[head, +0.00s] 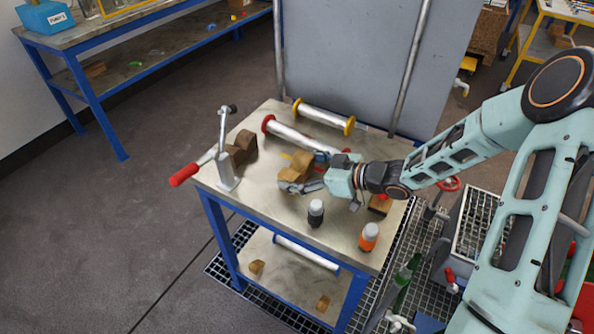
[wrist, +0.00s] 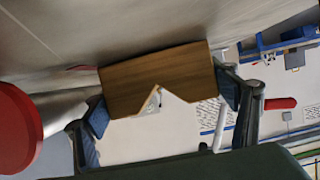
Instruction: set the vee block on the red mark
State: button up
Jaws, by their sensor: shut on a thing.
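The wooden vee block (head: 294,168) is held by my gripper (head: 308,172) over the middle of the workbench top. In the wrist view the vee block (wrist: 160,78) sits between the two blue-padded fingers (wrist: 162,108), its notch facing the lower part of the picture. A small sliver of red (wrist: 80,67) shows past the block's edge and may be the red mark; most of it is hidden. I cannot tell whether the block touches the bench.
A red-flanged tube (head: 290,136) lies just behind the block; a yellow-flanged tube (head: 322,117) lies farther back. A red-handled lever stand (head: 226,170) and dark wooden blocks (head: 241,148) stand left. A black jar (head: 316,213) and an orange jar (head: 368,237) stand in front.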

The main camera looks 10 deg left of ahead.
jog(key=shift+f, duration=0.1)
jog(key=o, duration=1.1)
jog(key=shift+d+r, duration=0.2)
jog(key=p+v, duration=0.1)
jog(key=v, duration=1)
jog(key=shift+s+d+r+p, duration=0.1)
jog(key=shift+s+d+p, duration=0.15)
jog(key=shift+p, duration=0.1)
